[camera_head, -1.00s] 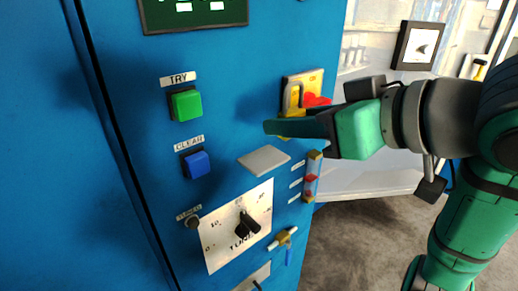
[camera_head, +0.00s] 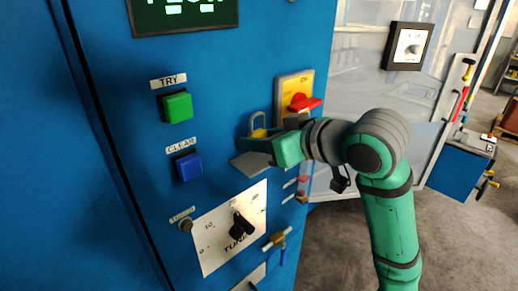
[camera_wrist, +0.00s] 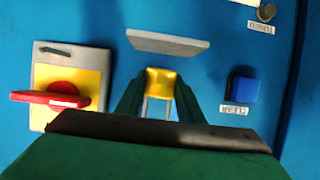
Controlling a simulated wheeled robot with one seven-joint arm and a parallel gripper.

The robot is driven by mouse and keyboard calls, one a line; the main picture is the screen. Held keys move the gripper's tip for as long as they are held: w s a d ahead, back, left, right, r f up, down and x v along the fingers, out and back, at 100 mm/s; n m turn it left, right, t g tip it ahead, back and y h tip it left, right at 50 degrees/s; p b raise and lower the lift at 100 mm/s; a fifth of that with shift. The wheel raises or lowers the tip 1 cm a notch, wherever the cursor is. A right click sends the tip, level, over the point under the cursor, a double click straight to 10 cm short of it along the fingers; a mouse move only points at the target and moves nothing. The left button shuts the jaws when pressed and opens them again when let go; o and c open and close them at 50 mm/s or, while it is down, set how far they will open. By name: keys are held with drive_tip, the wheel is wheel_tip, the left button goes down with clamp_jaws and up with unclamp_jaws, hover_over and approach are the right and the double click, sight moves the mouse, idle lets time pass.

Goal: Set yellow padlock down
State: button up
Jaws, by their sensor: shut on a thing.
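My gripper (camera_head: 258,143) is shut on the yellow padlock (camera_head: 258,132), in front of the blue cabinet. In the wrist view the padlock's yellow body (camera_wrist: 160,82) sits between the two dark fingers, its pale shackle running toward the camera. In the head view the shackle points up, and the fingers hide the lower body. A small grey shelf (camera_head: 252,166) juts from the cabinet just below the gripper. The wrist view shows this shelf (camera_wrist: 168,43) beyond the padlock, with a strip of blue between them. The shelf's visible part is bare.
The red switch handle (camera_head: 304,103) on its yellow plate (camera_head: 296,84) projects to the right of the gripper. A green button (camera_head: 177,107), a blue button (camera_head: 189,167) and a black dial (camera_head: 241,226) are on the cabinet front. Open floor lies right of the cabinet.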

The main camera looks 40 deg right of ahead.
drive_tip(key=shift+s+f, duration=0.1)
drive_tip(key=shift+f, duration=1.15)
drive_tip(key=shift+f, duration=0.2)
drive_tip(key=o, duration=1.1)
drive_tip(key=shift+r, duration=0.1)
drive_tip(key=shift+s+r, duration=0.2)
drive_tip(key=a+v, duration=0.1)
drive_tip(key=v, duration=1)
drive_tip(key=shift+s+d, duration=0.3)
drive_tip(key=shift+d, duration=0.2)
